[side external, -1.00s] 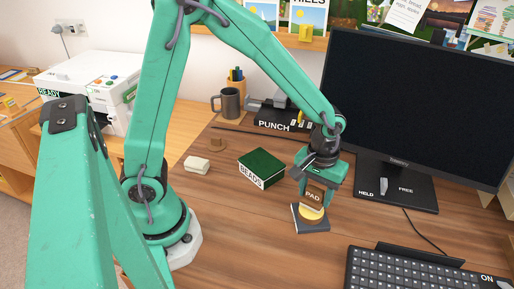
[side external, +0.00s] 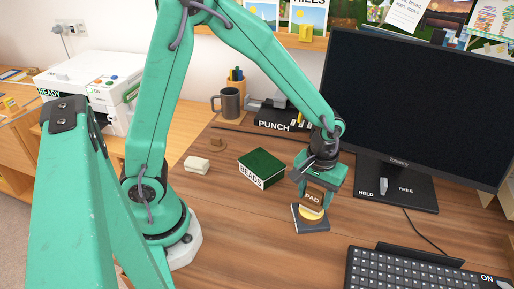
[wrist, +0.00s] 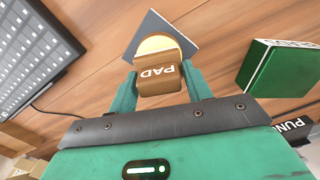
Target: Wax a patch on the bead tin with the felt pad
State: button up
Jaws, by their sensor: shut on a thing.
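The bead tin (side external: 262,168) is a green box with a white BEADS label, closed on the desk left of my gripper. It also shows at the right of the wrist view (wrist: 282,72). My gripper (side external: 313,197) is shut on the brown felt pad (side external: 312,199), marked PAD, which also shows between the fingers in the wrist view (wrist: 160,78). The pad is at a round yellow wax-like disc (wrist: 154,44) on a dark grey square (side external: 312,227), partly covering the disc. I cannot tell whether they touch.
A keyboard (side external: 425,272) lies at front right, with the monitor (side external: 405,105) behind. A black PUNCH box (side external: 279,122) and a grey mug (side external: 229,103) stand at the back. A small cream block (side external: 197,165) lies left of the tin. The front desk is clear.

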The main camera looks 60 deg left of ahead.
aim_at(316, 190)
jog(key=shift+f, duration=0.65)
dwell(1.8)
jog(key=shift+r, duration=0.15)
jog(key=shift+r, duration=3.45)
jog(key=w+a+r+m, duration=0.5)
jog(key=a+r, duration=0.2)
jog(key=a, duration=0.2)
jog(key=shift+a+r+m, duration=0.15)
jog(key=shift+a+m, duration=0.15)
jog(key=shift+a, duration=0.1)
jog(key=s+a+f, duration=0.2)
jog(key=s+a, duration=0.2)
jog(key=a, duration=0.3)
jog(key=s+a+f, duration=0.3)
jog(key=s+a, duration=0.2)
jog(key=a, duration=0.2)
